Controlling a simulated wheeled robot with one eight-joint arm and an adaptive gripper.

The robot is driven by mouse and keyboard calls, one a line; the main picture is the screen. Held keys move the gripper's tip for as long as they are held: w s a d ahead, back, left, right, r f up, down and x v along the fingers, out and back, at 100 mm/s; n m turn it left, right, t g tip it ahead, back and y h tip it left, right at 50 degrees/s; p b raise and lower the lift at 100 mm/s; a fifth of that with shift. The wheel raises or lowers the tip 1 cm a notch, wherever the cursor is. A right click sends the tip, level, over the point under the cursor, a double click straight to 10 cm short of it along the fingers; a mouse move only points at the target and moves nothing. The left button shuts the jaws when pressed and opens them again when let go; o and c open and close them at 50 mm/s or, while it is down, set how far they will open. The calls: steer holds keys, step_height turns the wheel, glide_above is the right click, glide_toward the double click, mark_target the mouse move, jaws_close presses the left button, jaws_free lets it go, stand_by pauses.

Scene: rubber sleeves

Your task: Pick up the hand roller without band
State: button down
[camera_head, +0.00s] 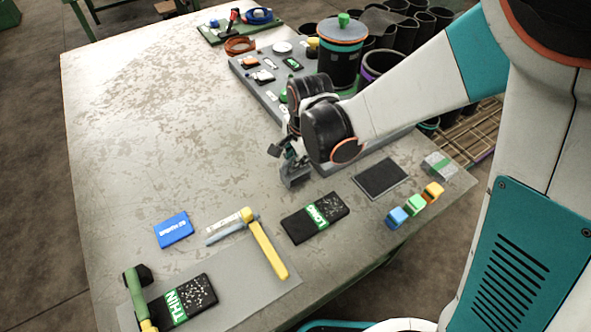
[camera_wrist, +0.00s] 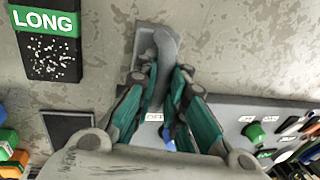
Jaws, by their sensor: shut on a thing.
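A plain grey hand roller (camera_wrist: 166,48) with no coloured band in sight is between my gripper's fingers (camera_wrist: 163,78) in the wrist view. My gripper (camera_head: 285,156) is shut on it, and the fingers hide part of it. In the head view the grey end of the roller (camera_head: 295,177) shows just below the fingers, over the table's middle. I cannot tell whether it still touches the table. A green-handled roller (camera_head: 133,290) with a yellow part lies at the lower left of the head view.
A black LONG block (camera_head: 315,217), a black THIN block (camera_head: 190,300), a yellow-handled tool (camera_head: 266,248) and a blue box (camera_head: 174,230) lie in front. A dark pad (camera_head: 380,178) and coloured small blocks (camera_head: 415,204) are at right. A grey board (camera_head: 262,84) lies behind. The table's left is clear.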

steer(key=shift+r, duration=0.1)
step_height(320, 180, up, 20)
steer(key=p, duration=1.4)
